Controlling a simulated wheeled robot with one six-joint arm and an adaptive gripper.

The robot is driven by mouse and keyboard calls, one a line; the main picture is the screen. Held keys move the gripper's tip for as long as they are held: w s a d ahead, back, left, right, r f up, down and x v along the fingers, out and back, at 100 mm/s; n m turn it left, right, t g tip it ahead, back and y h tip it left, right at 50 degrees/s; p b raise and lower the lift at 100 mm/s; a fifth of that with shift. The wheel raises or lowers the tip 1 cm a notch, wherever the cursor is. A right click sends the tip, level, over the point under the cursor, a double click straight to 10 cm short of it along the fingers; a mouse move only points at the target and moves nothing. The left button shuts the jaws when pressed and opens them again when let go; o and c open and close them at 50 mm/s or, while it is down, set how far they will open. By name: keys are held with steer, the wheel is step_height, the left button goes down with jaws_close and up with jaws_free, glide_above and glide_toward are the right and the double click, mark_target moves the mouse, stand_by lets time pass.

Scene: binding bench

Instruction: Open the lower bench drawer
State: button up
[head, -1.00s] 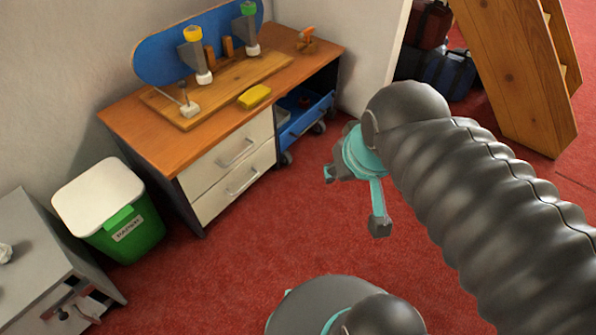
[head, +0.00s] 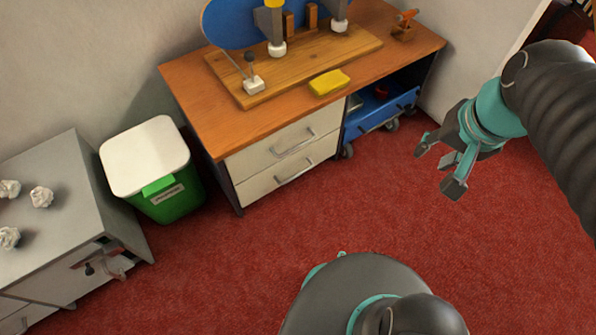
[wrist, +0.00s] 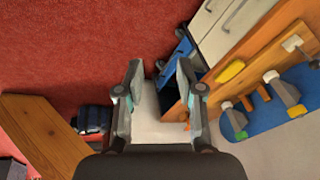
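The lower bench drawer (head: 285,182) is a white front with a silver bar handle (head: 294,172), under a second white drawer (head: 268,152) in the wooden-topped bench (head: 225,115). Both drawers look shut. In the wrist view the drawers show at the upper right, with a white front (wrist: 236,28) partly cut off by the frame edge. My gripper (head: 438,168) is open and empty, right of the drawers and apart from them over the red floor. In the wrist view my gripper (wrist: 168,92) shows its two fingers spread with nothing between them.
A blue wheeled cart (head: 378,115) sits under the bench's right side. A green bin (head: 170,205) with a white lid stands left of the bench, beside a grey cabinet (head: 60,190) with crumpled paper. Red floor (head: 330,225) in front of the drawers is clear.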

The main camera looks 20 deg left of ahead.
steer(key=w+a+f+m+g+y+b, duration=0.2)
steer(key=w+a+f+m+g+y, duration=0.45)
steer(key=f, duration=0.55)
steer(key=w+a+f+m+g+y+b, duration=0.25)
steer(key=w+a+f+m, duration=0.35)
steer(key=w+f+m, duration=0.35)
steer(key=m+t+y+b, duration=0.35)
steer(key=m+y, duration=0.55)
steer(key=m, duration=0.6)
glide_toward(297, 175)
steer(key=shift+t, duration=0.25)
steer(key=a, duration=0.6)
steer(key=s+a+p, duration=0.1)
steer(key=a, duration=0.3)
steer(key=shift+r, duration=0.4)
jaws_close()
